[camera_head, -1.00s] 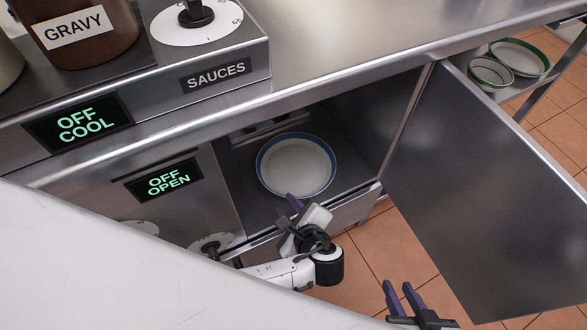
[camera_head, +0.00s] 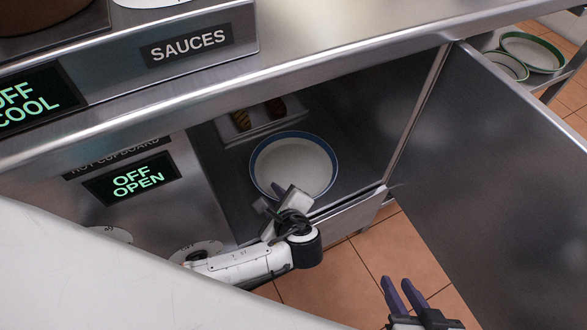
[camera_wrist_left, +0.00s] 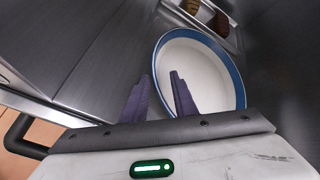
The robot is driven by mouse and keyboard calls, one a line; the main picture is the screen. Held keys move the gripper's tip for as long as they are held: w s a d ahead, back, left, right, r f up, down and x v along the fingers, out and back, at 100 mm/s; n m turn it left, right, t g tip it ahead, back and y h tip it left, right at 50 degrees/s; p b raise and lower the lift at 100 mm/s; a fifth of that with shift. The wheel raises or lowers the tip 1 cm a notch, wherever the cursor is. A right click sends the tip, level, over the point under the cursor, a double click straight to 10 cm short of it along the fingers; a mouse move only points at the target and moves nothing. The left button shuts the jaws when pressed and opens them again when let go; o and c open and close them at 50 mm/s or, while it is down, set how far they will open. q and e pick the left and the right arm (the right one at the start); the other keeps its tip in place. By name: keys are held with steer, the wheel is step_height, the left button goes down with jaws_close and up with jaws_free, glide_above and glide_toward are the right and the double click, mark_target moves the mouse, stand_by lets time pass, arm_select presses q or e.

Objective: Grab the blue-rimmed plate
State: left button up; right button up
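The blue-rimmed plate (camera_head: 294,162) is white inside and lies on the floor of the open cupboard. My left gripper (camera_head: 280,190) reaches in from the front, at the plate's near edge. In the left wrist view the plate (camera_wrist_left: 205,75) lies ahead and to the right. The fingers of my left gripper (camera_wrist_left: 160,82) are apart with nothing between them; the right finger overlaps the plate's near rim in the picture. Whether it touches the rim I cannot tell. My right gripper (camera_head: 394,282) is at the lower right over the tiled floor, its fingers apart and empty.
The cupboard door (camera_head: 490,190) stands open on the right. A tray with food items (camera_head: 258,115) sits behind the plate. The cupboard's front edge lies under my left arm. The counter (camera_head: 330,45) overhangs the opening. Green-rimmed dishes (camera_head: 533,50) are on a shelf at the far right.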

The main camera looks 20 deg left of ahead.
arm_select(q)
jaws_close()
stand_by(1.2)
